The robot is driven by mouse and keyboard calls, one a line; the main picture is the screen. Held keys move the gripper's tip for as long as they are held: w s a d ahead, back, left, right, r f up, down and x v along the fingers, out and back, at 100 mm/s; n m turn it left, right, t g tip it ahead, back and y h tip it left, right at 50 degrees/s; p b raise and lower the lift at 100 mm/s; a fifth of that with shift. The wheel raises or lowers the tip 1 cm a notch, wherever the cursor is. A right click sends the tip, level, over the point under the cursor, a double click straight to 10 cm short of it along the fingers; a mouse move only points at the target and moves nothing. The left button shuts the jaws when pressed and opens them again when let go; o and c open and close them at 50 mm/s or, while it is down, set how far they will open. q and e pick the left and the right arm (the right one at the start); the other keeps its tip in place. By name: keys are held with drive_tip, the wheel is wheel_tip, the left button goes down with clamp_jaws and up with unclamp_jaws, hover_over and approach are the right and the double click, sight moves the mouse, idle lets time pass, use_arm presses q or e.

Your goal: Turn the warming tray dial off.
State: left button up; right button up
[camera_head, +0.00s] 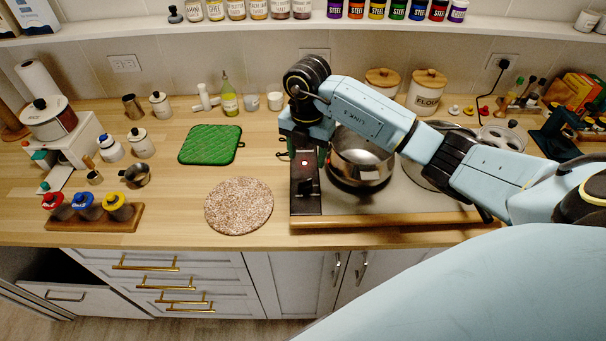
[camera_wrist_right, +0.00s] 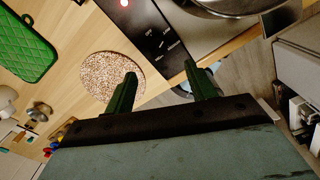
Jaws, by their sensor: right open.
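The warming tray (camera_head: 410,215) stands on the counter, with a steel pot (camera_head: 360,160) on it. Its black control panel (camera_head: 299,207) runs along its left side; the wrist view shows it (camera_wrist_right: 151,32) with white markings, including OFF, and a lit red light. I cannot make out the dial clearly in either view. My right gripper (camera_wrist_right: 160,69) is open, its two dark green fingers apart with nothing between them. It is over the front left part of the tray, by the panel; contact cannot be told. My left gripper is not in view.
A round speckled mat (camera_head: 239,206) and a green quilted pad (camera_head: 210,144) lie left of the tray. A wooden spice holder (camera_head: 127,222) and a coffee machine (camera_head: 66,140) are farther left. Canisters (camera_head: 426,92) stand behind. Counter between mat and spice holder is clear.

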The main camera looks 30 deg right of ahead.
hover_over(305, 181)
wheel_tip(305, 181, down, 4)
drive_tip(key=shift+d+f, duration=0.1)
wheel_tip(305, 181, down, 5)
drive_tip(key=shift+f+p, duration=0.1)
drive_tip(key=shift+p, duration=0.2)
drive_tip(key=shift+f, duration=0.3)
drive_tip(key=shift+c, duration=0.3)
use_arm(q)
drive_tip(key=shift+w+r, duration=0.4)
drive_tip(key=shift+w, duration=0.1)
use_arm(e)
drive_tip(key=c, duration=0.9)
